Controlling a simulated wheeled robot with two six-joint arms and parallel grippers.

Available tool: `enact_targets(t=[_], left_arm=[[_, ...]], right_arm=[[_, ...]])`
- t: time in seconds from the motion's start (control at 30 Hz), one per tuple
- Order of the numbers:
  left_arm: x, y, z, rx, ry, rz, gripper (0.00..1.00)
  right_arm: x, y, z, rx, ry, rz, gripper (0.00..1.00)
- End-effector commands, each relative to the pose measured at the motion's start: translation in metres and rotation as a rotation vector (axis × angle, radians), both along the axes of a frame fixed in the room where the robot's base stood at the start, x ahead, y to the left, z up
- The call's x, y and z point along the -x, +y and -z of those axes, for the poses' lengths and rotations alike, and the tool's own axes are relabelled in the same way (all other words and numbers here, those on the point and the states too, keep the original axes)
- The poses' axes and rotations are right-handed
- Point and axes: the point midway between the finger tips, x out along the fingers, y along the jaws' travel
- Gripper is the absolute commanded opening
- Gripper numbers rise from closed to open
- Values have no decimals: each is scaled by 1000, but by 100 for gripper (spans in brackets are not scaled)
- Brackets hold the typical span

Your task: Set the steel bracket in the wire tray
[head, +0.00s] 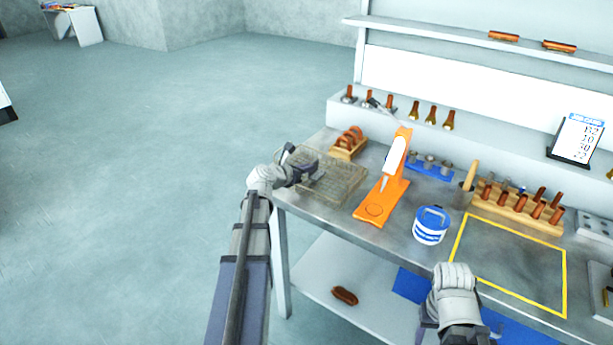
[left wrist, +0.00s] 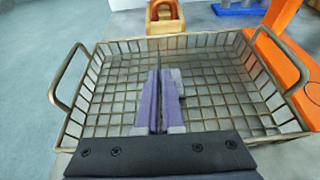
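The wire tray (head: 343,188) is a shallow mesh basket on the left end of the metal bench. It fills much of the left wrist view (left wrist: 110,92), with a looped handle on each side. My left gripper (head: 303,174) is over the tray's left part. In the left wrist view its purple fingers (left wrist: 160,100) are close together on a thin grey plate, the steel bracket (left wrist: 177,80). The bracket shows only in part, and I cannot tell whether it touches the mesh. My right gripper (head: 455,305) is at the bench front, its fingertips hidden.
An orange stand (head: 372,208) is close to the tray's right side. A wooden holder with copper rings (head: 348,142) is behind the tray. A blue-and-white tin (head: 431,226) and a yellow-outlined area (head: 510,262) lie farther right. A copper-brown piece (head: 345,296) is on the lower shelf.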

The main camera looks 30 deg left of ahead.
Motion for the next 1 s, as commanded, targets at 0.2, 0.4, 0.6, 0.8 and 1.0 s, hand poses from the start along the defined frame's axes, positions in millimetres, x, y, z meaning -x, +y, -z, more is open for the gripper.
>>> enact_targets(t=[0.2,0.4,0.6,0.8,1.0], left_arm=[[0,0,3,0,0,0,0],[0,0,8,0,0,0,0],[0,0,7,0,0,0,23],[0,0,7,0,0,0,34],[0,0,3,0,0,0,34]], right_arm=[[0,0,4,0,0,0,57],[0,0,8,0,0,0,57],[0,0,7,0,0,0,57],[0,0,7,0,0,0,57],[0,0,3,0,0,0,57]])
